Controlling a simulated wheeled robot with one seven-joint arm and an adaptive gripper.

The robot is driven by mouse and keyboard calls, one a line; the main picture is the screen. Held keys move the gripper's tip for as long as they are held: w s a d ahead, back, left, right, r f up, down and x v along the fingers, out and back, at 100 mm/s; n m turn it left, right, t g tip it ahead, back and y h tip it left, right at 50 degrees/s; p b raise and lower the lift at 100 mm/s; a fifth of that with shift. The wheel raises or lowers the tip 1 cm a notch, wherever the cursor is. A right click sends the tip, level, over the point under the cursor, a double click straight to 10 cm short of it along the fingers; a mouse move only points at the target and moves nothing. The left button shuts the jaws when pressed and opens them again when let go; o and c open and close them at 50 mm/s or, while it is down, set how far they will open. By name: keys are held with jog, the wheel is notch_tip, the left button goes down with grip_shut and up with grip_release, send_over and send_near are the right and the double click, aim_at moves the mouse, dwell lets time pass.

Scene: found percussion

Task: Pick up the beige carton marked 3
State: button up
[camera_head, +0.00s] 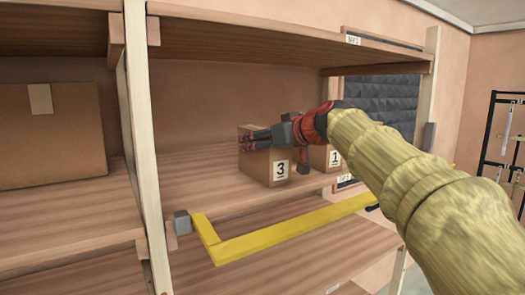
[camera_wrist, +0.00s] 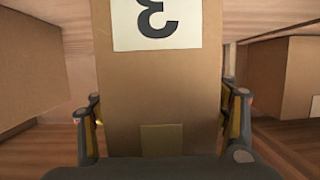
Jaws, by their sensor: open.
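The beige carton marked 3 (camera_head: 280,172) stands upright on the middle shelf in the head view, its number label facing outward. My gripper (camera_head: 250,142) is at the carton, with its fingers over the carton's upper part in that picture. In the wrist view the carton (camera_wrist: 160,90) fills the middle, with its label upside down at the top. My gripper's fingers (camera_wrist: 160,122) are open, one on each side of the carton. I cannot tell whether they touch it. Part of the carton is hidden by my gripper in the head view.
A carton marked 1 (camera_head: 334,157) stands close on the right. A larger carton (camera_head: 50,135) sits left of the wooden upright (camera_head: 143,150). A yellow bar (camera_head: 285,231) juts out in front below the shelf. Another shelf board (camera_head: 270,42) is overhead.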

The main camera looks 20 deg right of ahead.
jog(key=shift+s, duration=0.15)
jog(key=shift+c, duration=0.7)
jog(key=shift+c, duration=1.2)
jog(key=c, duration=1.1)
jog(key=shift+r, duration=0.3)
jog(key=shift+c, duration=0.4)
